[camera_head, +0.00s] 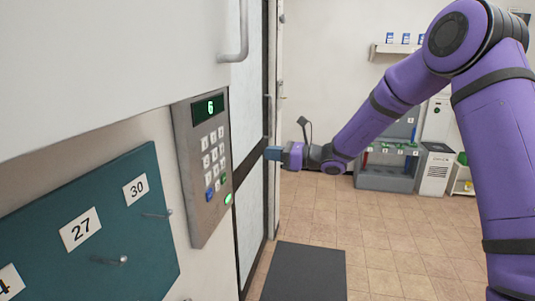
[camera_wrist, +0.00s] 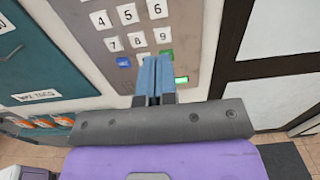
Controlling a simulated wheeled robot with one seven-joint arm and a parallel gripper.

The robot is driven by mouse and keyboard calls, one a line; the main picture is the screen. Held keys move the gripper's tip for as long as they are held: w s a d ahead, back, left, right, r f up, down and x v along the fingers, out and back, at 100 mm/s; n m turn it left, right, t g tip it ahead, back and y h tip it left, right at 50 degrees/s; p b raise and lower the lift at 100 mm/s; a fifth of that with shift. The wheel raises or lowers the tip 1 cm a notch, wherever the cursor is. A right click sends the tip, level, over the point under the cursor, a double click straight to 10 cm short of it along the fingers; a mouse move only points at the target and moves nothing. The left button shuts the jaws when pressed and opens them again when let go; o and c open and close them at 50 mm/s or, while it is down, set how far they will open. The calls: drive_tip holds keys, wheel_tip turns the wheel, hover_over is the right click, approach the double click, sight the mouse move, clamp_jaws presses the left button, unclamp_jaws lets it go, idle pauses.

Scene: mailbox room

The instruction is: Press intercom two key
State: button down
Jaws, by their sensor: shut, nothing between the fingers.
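The intercom (camera_head: 203,165) is a grey panel on the wall at left centre in the head view. Its display (camera_head: 208,107) shows a green 6. The two key (camera_head: 213,138) is a small white key in the middle of the top row. In the wrist view the intercom (camera_wrist: 95,45) shows keys four to nine, a blue key and a green key; the top row is out of frame. My gripper (camera_head: 268,153) is shut and empty, right of the intercom and apart from it. In the wrist view its blue fingertips (camera_wrist: 154,62) overlap the bottom key row, hiding the zero key.
A dark mat (camera_head: 305,270) lies on the tiled floor. Shelves (camera_head: 385,175) stand far back.

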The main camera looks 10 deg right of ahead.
sight(213, 139)
idle(0.4)
drive_tip(key=s+a+r, duration=0.1)
drive_tip(key=s+r, duration=0.4)
drive_tip(key=shift+s, duration=0.3)
drive_tip(key=shift+a+r, duration=0.1)
drive_tip(key=shift+a, duration=0.1)
drive_tip(key=x, duration=1.3)
drive_tip(key=shift+a, duration=0.3)
drive_tip(key=shift+w+a, duration=0.1)
drive_tip(key=shift+a, duration=0.05)
